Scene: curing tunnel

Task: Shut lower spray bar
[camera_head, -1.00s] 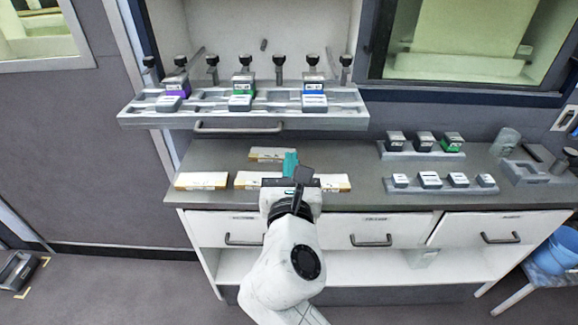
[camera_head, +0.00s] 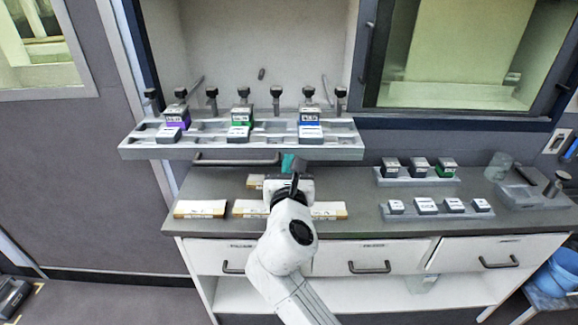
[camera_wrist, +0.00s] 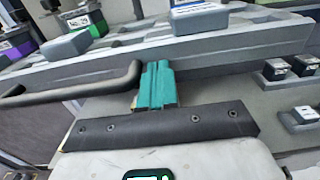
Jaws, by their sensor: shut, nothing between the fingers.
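A long grey bar-like tray (camera_head: 340,143) juts out from the white cabinet recess above the counter. I cannot tell for sure which part is the lower spray bar. A dark bar handle (camera_head: 215,159) sits on the tray's front, and it shows large in the wrist view (camera_wrist: 75,88). My gripper (camera_head: 288,162) is shut and empty, just below the tray's front edge. In the wrist view its teal fingers (camera_wrist: 157,86) are beside the right end of the handle. I cannot tell whether they touch it. The fingers partly hide the tray front.
Several dark knobs (camera_head: 243,94) stand in a row at the tray's back. Purple, green and blue labelled blocks sit on it. The counter (camera_head: 360,222) below holds pale boxes (camera_head: 200,208) and racks (camera_head: 414,180) of small blocks at right. Drawers with handles (camera_head: 368,267) are underneath.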

